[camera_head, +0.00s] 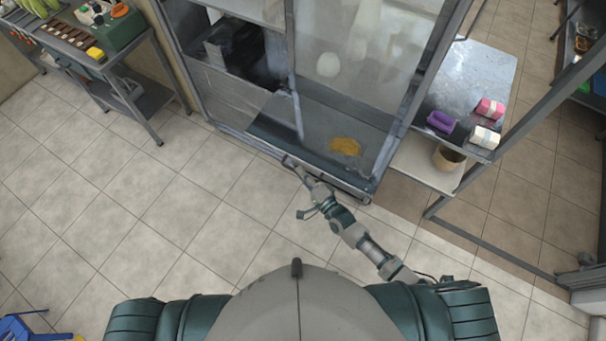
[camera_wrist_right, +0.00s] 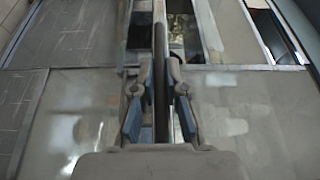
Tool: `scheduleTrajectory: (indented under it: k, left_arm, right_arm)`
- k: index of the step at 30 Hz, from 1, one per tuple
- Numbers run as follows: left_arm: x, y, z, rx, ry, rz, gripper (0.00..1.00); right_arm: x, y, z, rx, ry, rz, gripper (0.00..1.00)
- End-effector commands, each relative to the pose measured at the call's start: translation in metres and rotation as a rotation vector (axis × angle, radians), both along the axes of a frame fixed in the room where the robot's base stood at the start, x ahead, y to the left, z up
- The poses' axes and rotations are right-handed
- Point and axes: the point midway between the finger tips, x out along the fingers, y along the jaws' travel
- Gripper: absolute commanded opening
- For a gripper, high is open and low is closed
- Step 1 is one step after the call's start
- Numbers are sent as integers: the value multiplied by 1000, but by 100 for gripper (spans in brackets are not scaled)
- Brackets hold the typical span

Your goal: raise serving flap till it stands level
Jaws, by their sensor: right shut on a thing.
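The serving flap (camera_head: 310,128) is a dark grey panel with a metal rim at the front of the glazed booth. An orange-yellow patch (camera_head: 345,146) shows on its surface. From this high view I cannot tell its exact tilt. My right gripper (camera_head: 290,163) is at the flap's front edge, left of the edge's middle. In the right wrist view my right gripper (camera_wrist_right: 158,100) has its blue-padded fingers on both sides of a narrow dark bar (camera_wrist_right: 160,45), which looks like the flap's edge. The exact contact is hidden. My left gripper is out of view.
A metal side table (camera_head: 465,85) right of the booth holds pink, purple and white bundles. A woven basket (camera_head: 448,158) stands on a lower shelf. A workbench (camera_head: 110,60) is at the upper left, a blue object (camera_head: 25,328) at the lower left. The tiled floor before the booth is clear.

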Motion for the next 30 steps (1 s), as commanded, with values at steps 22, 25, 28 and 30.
scheduleTrajectory:
  k: [22, 25, 28, 30]
  left_arm:
    - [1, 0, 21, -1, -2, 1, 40]
    - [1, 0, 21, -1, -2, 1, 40]
    - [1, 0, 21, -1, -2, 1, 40]
    - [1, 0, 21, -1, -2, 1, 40]
  right_arm:
    - [1, -1, 26, -1, -4, -3, 0]
    - [1, -1, 26, 0, -5, -3, 29]
    - [1, -1, 25, -1, -2, -2, 37]
    - [0, -1, 24, -2, 0, -1, 37]
